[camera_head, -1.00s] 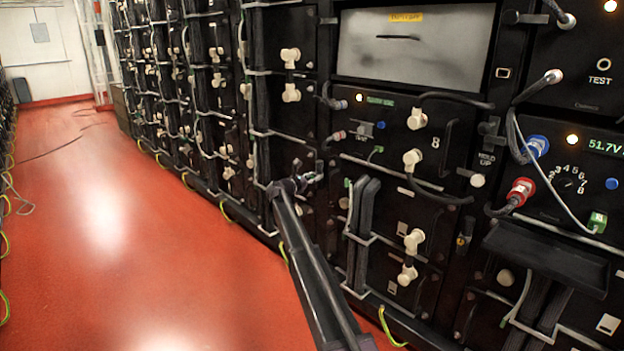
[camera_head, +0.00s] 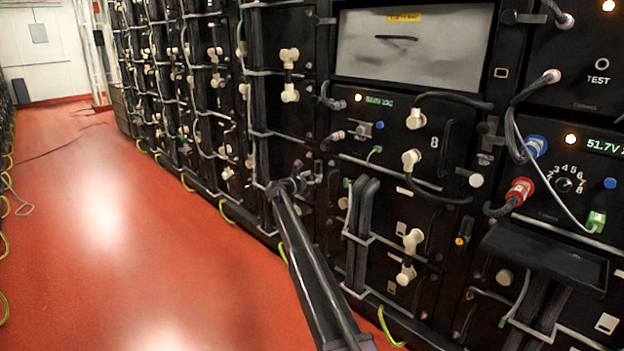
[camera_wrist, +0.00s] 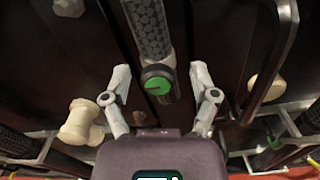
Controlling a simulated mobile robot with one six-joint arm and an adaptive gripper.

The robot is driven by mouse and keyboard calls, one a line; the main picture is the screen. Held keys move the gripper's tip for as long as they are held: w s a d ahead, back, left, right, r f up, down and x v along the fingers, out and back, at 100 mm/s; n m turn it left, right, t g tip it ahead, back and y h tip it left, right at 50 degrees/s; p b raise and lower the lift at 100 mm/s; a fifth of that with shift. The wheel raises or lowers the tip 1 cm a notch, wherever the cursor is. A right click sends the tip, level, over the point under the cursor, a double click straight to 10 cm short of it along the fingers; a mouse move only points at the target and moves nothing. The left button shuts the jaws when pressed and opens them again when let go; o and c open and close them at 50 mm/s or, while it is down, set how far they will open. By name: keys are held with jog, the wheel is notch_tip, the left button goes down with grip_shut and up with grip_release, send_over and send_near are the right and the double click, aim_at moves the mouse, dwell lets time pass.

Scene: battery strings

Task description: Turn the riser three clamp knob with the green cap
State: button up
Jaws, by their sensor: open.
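A green-capped knob (camera_wrist: 158,86) with a dark ring sits at the end of a thick braided riser (camera_wrist: 150,28) in the middle of the wrist view. My gripper (camera_wrist: 159,74) is open, one finger on each side of the knob with a visible gap on both sides. I cannot tell how far the fingertips are from it in depth. The knob cannot be made out in that view.
A cream connector (camera_wrist: 80,122) sits left of my gripper in the wrist view, and a dark handle bar (camera_wrist: 272,60) with another cream connector lies to the right. Battery racks (camera_head: 398,225) line the right. The red aisle floor (camera_head: 110,220) is mostly clear.

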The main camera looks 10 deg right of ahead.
jog(key=v, duration=1.2)
